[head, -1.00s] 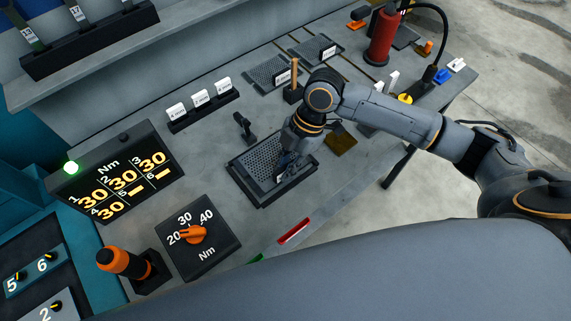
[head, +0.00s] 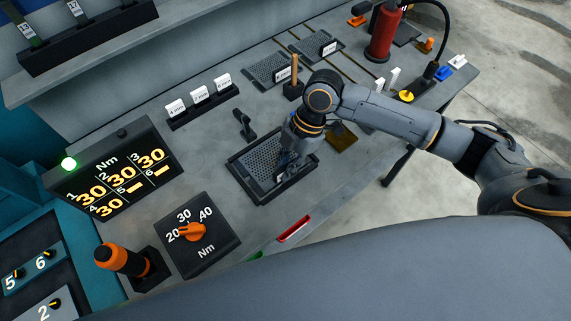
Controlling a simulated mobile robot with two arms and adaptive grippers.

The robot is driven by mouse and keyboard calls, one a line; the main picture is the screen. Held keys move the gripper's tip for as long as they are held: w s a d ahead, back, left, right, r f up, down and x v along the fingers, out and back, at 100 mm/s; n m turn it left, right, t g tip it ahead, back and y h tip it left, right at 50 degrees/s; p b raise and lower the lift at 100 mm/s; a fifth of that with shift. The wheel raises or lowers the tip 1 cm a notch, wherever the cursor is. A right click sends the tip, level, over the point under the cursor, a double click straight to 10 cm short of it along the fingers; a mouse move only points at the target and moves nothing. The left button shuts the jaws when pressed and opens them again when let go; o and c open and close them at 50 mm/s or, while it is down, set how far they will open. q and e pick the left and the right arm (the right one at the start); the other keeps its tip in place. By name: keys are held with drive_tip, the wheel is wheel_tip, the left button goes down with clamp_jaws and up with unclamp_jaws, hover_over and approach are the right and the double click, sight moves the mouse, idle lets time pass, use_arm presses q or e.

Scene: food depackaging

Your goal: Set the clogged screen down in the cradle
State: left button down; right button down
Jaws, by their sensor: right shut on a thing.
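The clogged screen (head: 258,164) is a dark perforated plate with a small white label near its right front corner. It lies within the dark rectangular frame of the cradle (head: 262,199) at the middle of the bench; I cannot tell whether it rests fully on the bottom. My right gripper (head: 286,163) reaches down over the right part of the screen and is shut on it. Its fingertips are dark and partly hidden against the plate. My left gripper is not in view.
Two other perforated screens (head: 270,70) lie at the back. A wooden-handled tool (head: 294,72) stands behind my right wrist. A torque display (head: 115,172), a dial box (head: 203,238) and an orange-topped tool (head: 122,260) stand left. White label cards (head: 200,95) line the back. A red cylinder (head: 384,38) stands far right.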

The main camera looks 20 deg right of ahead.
drive_tip(key=shift+f, duration=0.4)
drive_tip(key=c, duration=1.3)
unclamp_jaws()
drive_tip(key=v, duration=1.2)
